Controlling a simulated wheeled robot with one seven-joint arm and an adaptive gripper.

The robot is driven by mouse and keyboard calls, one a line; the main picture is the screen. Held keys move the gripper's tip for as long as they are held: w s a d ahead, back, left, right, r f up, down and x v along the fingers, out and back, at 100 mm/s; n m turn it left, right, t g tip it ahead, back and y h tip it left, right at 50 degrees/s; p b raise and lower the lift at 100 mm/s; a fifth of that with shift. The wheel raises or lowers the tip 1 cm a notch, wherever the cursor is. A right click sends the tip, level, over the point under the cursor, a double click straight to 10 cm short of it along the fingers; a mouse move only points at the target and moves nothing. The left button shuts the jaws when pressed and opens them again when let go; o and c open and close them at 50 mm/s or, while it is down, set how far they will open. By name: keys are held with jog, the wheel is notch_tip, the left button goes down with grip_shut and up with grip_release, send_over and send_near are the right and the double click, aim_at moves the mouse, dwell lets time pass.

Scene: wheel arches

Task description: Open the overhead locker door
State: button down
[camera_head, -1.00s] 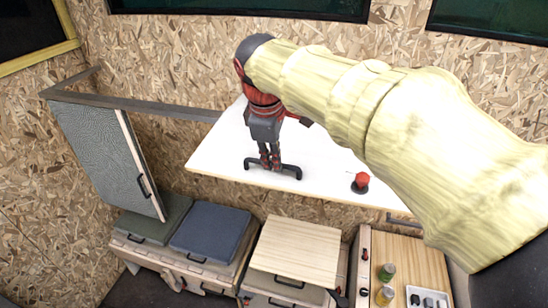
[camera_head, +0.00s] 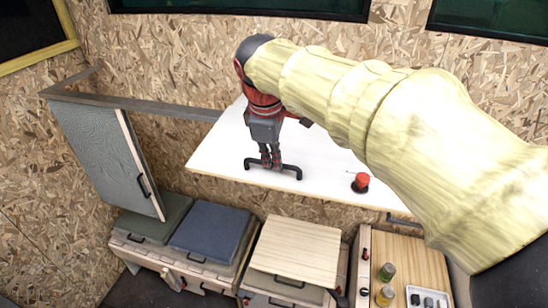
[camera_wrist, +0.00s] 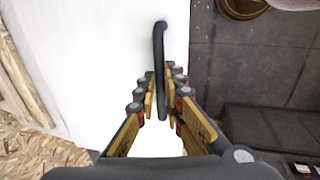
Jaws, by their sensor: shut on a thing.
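The overhead locker door (camera_head: 222,150) is a white panel that slopes out from the wall in the head view. A black bar handle (camera_head: 291,173) sits near its lower edge. My gripper (camera_head: 271,164) is at the middle of this handle and is shut on it. In the wrist view the handle (camera_wrist: 159,45) runs between the two fingers of my gripper (camera_wrist: 163,92), with the white door (camera_wrist: 100,50) behind and to the left. My arm hides the upper right part of the door in the head view.
A red knob (camera_head: 361,180) stands out on the door's right side. A grey door panel (camera_head: 100,150) hangs at the left under a metal rail (camera_head: 150,104). Below are a blue lid (camera_head: 210,230), a wooden board (camera_head: 297,248) and a counter with bottles (camera_head: 386,273).

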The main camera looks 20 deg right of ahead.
aim_at(274, 177)
notch_tip(274, 177, down, 6)
jog(key=b, duration=0.3)
jog(key=shift+r, duration=0.25)
jog(key=shift+s+r, duration=0.1)
jog(key=c, duration=2.4)
grip_release()
jog(key=shift+s+a, duration=0.15)
jog(key=shift+a, duration=0.05)
jog(key=shift+o, duration=1.2)
jog(key=shift+d, duration=0.1)
jog(key=shift+o, duration=1.4)
jog(key=shift+r, duration=0.1)
jog(key=v, duration=1.2)
